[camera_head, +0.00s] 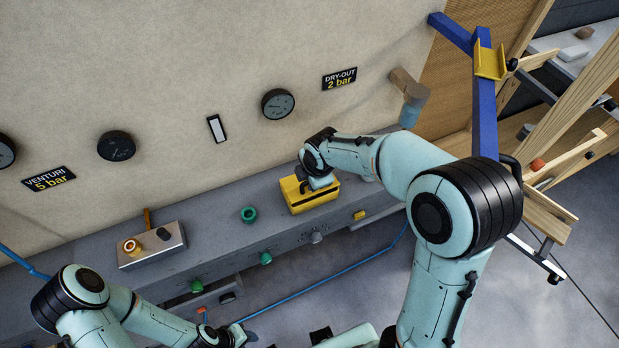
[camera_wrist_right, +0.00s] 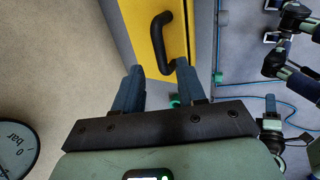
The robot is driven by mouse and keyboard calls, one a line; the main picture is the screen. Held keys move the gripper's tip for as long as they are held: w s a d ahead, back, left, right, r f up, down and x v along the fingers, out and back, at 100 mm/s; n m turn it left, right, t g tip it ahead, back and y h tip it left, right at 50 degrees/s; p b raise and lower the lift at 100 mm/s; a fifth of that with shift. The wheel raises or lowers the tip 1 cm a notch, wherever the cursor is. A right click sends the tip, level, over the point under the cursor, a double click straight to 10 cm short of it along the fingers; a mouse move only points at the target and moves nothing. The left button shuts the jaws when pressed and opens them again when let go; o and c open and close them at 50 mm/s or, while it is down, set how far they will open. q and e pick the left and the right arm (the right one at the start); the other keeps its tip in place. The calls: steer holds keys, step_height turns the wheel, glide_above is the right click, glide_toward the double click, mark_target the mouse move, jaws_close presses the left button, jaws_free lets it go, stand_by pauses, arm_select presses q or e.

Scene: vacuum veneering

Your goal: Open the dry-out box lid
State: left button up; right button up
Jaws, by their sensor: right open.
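The dry-out box (camera_head: 312,203) is a yellow box with a dark band, standing on the grey bench ledge below the wall. Its yellow lid (camera_wrist_right: 178,45) fills the upper middle of the right wrist view and carries a black curved handle (camera_wrist_right: 157,42). The lid looks shut. My right gripper (camera_wrist_right: 160,85) is open, its two fingers pointing at the lid with the handle just ahead of the gap, apparently not gripped. In the head view my right wrist hides part of the box top and the handle. My left gripper (camera_head: 238,335) is low at the bottom edge, away from the box; its jaws are unclear.
A dry-out gauge (camera_head: 278,103) and label (camera_head: 340,78) are on the wall behind. A metal block (camera_head: 152,246) with knobs and a green ring (camera_head: 249,214) sit on the ledge left of the box. A blue post (camera_head: 484,110) stands at right.

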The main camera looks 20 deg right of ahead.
steer(key=shift+x, duration=0.9)
steer(key=shift+c, duration=0.3)
